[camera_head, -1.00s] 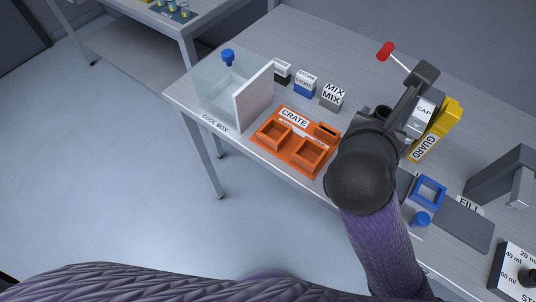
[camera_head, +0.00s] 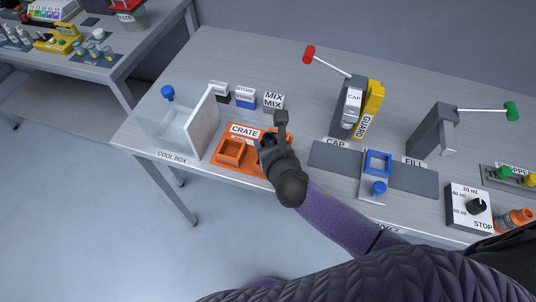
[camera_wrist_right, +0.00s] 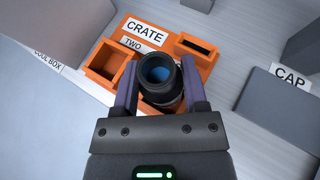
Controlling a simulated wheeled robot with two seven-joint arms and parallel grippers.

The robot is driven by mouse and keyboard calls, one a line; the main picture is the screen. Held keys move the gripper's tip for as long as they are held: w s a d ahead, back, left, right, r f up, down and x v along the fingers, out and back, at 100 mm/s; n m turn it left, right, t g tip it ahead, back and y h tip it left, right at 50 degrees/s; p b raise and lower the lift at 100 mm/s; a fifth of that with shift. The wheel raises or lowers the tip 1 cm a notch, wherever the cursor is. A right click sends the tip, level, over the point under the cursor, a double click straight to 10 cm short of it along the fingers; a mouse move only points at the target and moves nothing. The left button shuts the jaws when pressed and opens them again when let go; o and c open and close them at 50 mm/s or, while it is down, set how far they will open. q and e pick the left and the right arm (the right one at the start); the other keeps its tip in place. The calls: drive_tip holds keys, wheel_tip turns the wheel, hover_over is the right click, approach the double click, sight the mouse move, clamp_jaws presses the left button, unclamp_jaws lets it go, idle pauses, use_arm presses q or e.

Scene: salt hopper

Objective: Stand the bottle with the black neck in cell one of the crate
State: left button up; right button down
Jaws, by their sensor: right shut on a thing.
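The bottle with the black neck (camera_wrist_right: 158,72) is between the fingers of my right gripper (camera_wrist_right: 159,92), seen from above with its dark round mouth open. In the head view my right gripper (camera_head: 271,146) is at the right half of the orange crate (camera_head: 219,162). In the wrist view the bottle is over or in the crate's right cell, beside the empty left cell (camera_wrist_right: 110,66). A "TWO" label lies near the left cell; the right cell's label is hidden. I cannot tell whether the bottle touches the cell floor. My left gripper is not in view.
The cool box (camera_head: 201,127) with its pale wall stands left of the crate. Small labelled blocks, including MIX (camera_head: 273,103), stand behind it. The cap press (camera_head: 347,108) and yellow guard (camera_head: 369,108) stand to the right, with the fill station (camera_head: 433,132) beyond.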

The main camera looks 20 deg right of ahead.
wheel_tip(320, 180, down, 3)
drive_tip(key=shift+f+b, duration=0.2)
drive_tip(key=shift+b, duration=0.55)
drive_tip(key=shift+r, duration=0.25)
drive_tip(key=c, duration=0.5)
unclamp_jaws()
drive_tip(key=shift+f, duration=0.15)
drive_tip(key=shift+c, duration=0.2)
drive_tip(key=o, duration=0.4)
